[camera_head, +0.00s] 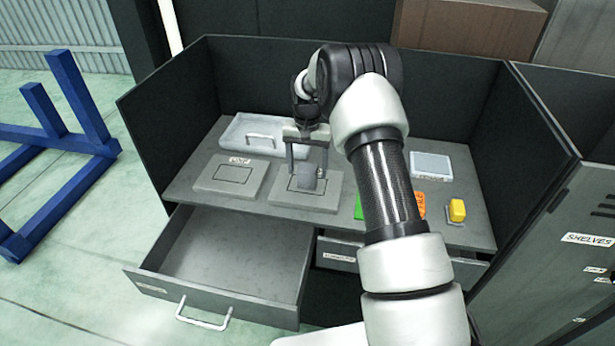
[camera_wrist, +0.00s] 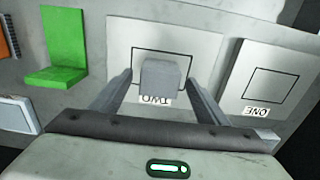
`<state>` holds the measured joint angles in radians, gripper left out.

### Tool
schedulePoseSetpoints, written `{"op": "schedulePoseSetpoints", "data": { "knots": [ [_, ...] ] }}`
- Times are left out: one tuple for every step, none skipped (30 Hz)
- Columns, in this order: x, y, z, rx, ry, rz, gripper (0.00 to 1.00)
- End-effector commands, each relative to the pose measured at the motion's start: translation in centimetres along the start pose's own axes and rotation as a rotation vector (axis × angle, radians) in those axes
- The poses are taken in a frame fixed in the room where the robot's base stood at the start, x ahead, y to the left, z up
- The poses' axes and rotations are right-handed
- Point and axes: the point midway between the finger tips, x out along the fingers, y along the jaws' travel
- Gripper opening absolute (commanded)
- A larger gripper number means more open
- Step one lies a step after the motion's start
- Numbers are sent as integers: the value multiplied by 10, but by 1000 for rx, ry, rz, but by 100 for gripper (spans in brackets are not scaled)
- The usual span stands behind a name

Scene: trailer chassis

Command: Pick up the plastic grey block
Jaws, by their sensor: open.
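The grey block (camera_wrist: 160,76) sits on the plate marked TWO (camera_wrist: 200,48), over its square outline. In the head view the block (camera_head: 308,178) shows under my gripper (camera_head: 304,168). My gripper also shows in the wrist view (camera_wrist: 162,80), open, with one finger on each side of the block. A gap shows between each finger and the block in the wrist view. I cannot tell exactly how far the fingertips are above the plate.
A plate marked ONE (camera_head: 228,176) lies left of it, with a grey tray (camera_head: 234,133) behind. A green bracket (camera_wrist: 62,50), an orange item (camera_head: 421,204), a yellow block (camera_head: 457,211) and a pale box (camera_head: 431,166) stand right. An open drawer (camera_head: 215,270) juts out in front. Dark walls enclose the worktop.

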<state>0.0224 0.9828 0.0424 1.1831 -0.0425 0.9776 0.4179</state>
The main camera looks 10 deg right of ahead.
Motion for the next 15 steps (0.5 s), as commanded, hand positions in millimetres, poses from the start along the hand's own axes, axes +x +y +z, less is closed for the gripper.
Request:
{"op": "schedulePoseSetpoints", "data": {
  "knots": [
    [9,1,-1,0,-2,0,69],
    [14,0,0,0,-2,0,69],
    [19,0,0,0,-2,0,69],
    [21,0,0,0,-1,0,69],
    [23,0,-1,0,0,-1,69],
    [24,0,-1,0,1,-1,69],
    [25,0,-1,0,2,-1,69],
    [25,0,-1,0,2,-1,69],
    [24,0,-1,0,2,-1,69],
    [24,0,-1,0,2,-1,69],
    [24,0,-1,0,2,-1,69],
    [24,0,-1,0,2,-1,65],
    [24,0,-1,0,2,-1,60],
    [24,0,-1,0,2,-1,55],
    [24,0,-1,0,2,-1,48]
  ]
}}
